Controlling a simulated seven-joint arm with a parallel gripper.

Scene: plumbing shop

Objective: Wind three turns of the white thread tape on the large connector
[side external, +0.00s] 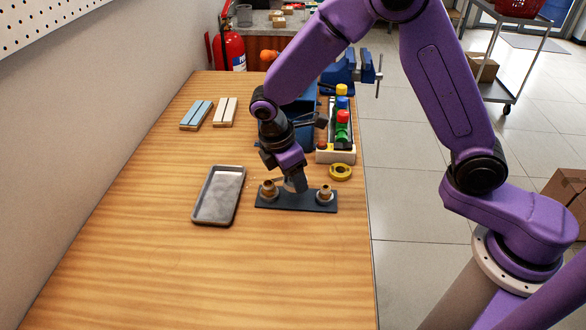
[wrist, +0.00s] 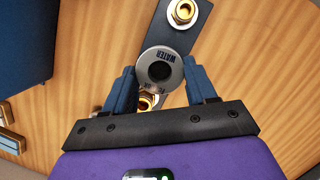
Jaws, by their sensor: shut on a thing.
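My gripper (side external: 293,174) points down over the middle of the dark plate (side external: 296,203). In the wrist view its two blue fingers (wrist: 161,82) are shut on a pale grey-white tape spool (wrist: 176,84) with "WATER" on its face. In the side view the spool (side external: 297,184) is between the two brass connectors, nearer the left one. The left connector (side external: 269,189) looks the larger; the right connector (side external: 325,193) has a pale base. In the wrist view one connector (wrist: 183,11) is clear and the other (wrist: 147,101) is partly hidden by the spool. I cannot make out any tape on the threads.
A yellow ring-shaped roll (side external: 341,172) lies behind the plate's right end. A grey tray (side external: 218,197) lies to the left. The front table is clear.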

